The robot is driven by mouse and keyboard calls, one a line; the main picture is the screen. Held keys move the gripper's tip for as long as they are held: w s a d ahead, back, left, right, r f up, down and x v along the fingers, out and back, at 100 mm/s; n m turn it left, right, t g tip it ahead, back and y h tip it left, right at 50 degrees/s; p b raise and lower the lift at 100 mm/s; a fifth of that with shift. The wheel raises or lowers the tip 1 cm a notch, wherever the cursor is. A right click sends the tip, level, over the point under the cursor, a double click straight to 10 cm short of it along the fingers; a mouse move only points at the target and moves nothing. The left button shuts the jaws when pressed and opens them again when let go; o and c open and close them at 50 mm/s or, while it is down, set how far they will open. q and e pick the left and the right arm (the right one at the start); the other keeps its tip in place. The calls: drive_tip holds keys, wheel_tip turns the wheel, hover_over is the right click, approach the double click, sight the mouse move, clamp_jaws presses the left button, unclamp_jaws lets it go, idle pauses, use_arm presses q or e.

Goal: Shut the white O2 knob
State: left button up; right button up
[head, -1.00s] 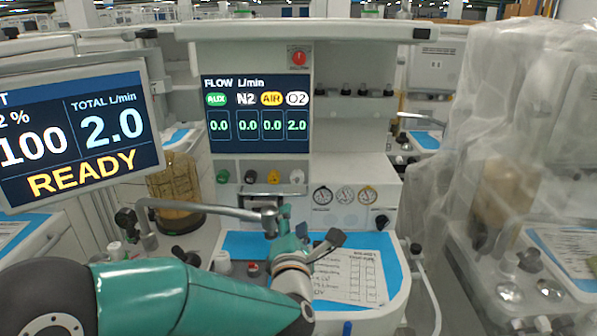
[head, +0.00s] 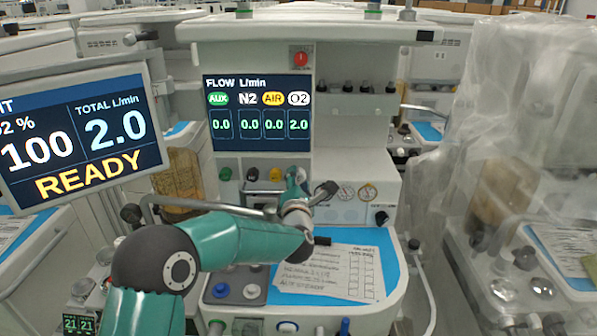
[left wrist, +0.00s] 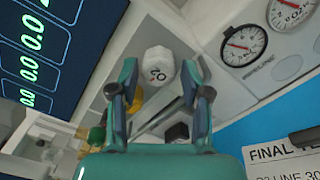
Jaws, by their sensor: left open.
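My left gripper (left wrist: 159,80) is open, one teal finger on each side. In the head view my left gripper (head: 295,182) is up at the right end of the knob row and mostly hides the O2 knob. The flow screen (head: 257,114) reads 2.0 under O2 and 0.0 under the others. My right gripper is not in view.
Green (head: 225,174), black (head: 252,174) and yellow (head: 275,174) knobs sit left of the O2 knob. A metal bar (left wrist: 157,118) runs close below the gripper. Round gauges (head: 345,193) are at right. A paper sheet (head: 345,272) lies on the blue worktop (head: 395,275).

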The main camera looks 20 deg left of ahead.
use_arm(q)
drive_tip(key=shift+x, duration=1.05)
drive_tip(key=c, duration=0.9)
drive_tip(key=shift+f, duration=0.1)
